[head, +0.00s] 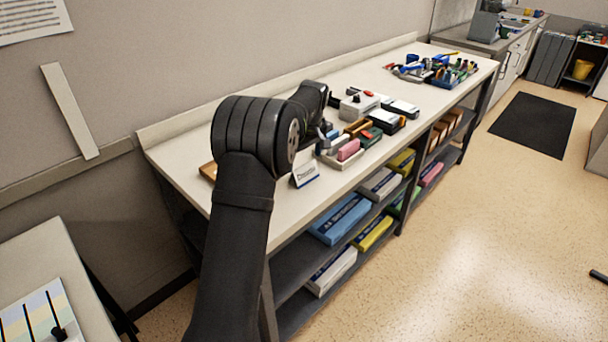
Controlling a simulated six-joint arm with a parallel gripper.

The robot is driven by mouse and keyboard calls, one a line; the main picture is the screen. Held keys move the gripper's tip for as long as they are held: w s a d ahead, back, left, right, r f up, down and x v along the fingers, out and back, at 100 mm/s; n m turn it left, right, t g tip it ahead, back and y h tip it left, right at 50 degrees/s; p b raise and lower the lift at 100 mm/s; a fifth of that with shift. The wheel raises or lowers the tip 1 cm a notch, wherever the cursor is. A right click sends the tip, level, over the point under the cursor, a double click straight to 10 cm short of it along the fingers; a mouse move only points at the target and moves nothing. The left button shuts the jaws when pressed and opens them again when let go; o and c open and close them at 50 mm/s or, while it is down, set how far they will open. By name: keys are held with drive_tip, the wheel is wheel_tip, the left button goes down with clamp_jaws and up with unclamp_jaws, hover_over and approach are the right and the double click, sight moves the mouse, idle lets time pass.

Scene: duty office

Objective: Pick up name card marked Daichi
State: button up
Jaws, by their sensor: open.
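A white tent-shaped name card (305,170) with dark lettering and a blue lower edge stands near the front edge of the long bench. Its lettering is too small to read with certainty. My arm rises in front of the bench and bends over it. My gripper (324,131) is open, partly hidden by my own arm, and shows as a small grey part behind and slightly right of the card. It appears apart from the card. No other name card can be made out.
On the bench (233,118), a pale tray (342,158) with a pink block (349,150) sits right of the card. Several boxes and stamp pads stand beyond, with tools (435,70) at the far end. A brown wooden item (208,171) lies left. The wall runs behind.

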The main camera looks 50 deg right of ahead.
sight(304, 165)
drive_tip(key=f, duration=0.5)
drive_tip(key=shift+w+d+f, duration=0.1)
drive_tip(key=shift+w+f, duration=0.05)
drive_tip(key=shift+w, duration=0.1)
drive_tip(key=c, duration=0.8)
